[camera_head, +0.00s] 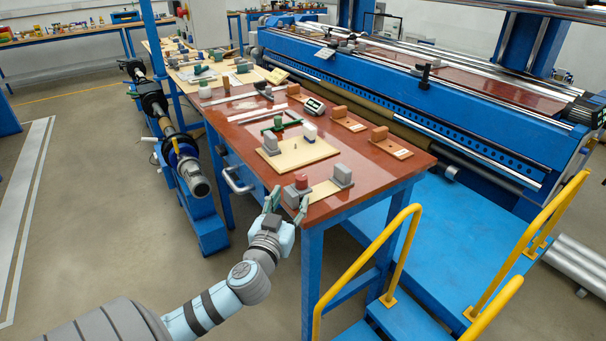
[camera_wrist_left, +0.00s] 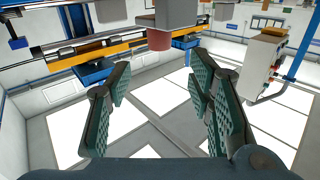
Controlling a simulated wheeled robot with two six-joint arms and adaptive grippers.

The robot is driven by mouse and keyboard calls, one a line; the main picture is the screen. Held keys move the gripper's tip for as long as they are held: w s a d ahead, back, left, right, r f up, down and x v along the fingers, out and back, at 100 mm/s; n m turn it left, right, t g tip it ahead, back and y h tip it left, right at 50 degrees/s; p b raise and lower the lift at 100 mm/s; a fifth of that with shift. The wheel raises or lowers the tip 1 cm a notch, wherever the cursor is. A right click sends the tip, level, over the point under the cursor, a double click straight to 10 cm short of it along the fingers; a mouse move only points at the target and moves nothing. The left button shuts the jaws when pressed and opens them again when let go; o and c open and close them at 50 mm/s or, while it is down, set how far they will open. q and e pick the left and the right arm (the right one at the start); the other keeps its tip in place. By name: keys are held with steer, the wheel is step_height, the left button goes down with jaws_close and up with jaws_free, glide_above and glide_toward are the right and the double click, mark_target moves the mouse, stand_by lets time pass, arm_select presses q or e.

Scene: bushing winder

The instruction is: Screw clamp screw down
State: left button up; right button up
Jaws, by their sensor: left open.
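A red knob (camera_head: 301,181), which I take for the clamp screw, sits on a grey clamp block (camera_head: 292,194) at the near corner of the red-brown table. My left gripper (camera_head: 287,202) is at the table edge, its open fingers beside the block. In the left wrist view the reddish knob (camera_wrist_left: 159,41) shows below a grey block (camera_wrist_left: 178,12). It lies ahead of the gap between the open, empty green-padded fingers (camera_wrist_left: 158,82). I cannot tell whether the fingers touch the block. My right gripper is not in view.
A second grey block (camera_head: 342,175) stands to the right on a pale strip (camera_head: 325,189). A beige board with blocks (camera_head: 297,154) lies behind. The blue winding machine (camera_head: 430,95) and yellow handrails (camera_head: 400,225) stand to the right.

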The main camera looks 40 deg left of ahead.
mark_target(299, 181)
arm_select(q)
steer(key=x, duration=1)
steer(key=shift+w, duration=0.1)
steer(key=shift+c, duration=0.4)
jaws_close()
steer(key=shift+f+h, duration=0.1)
steer(key=shift+h, duration=0.2)
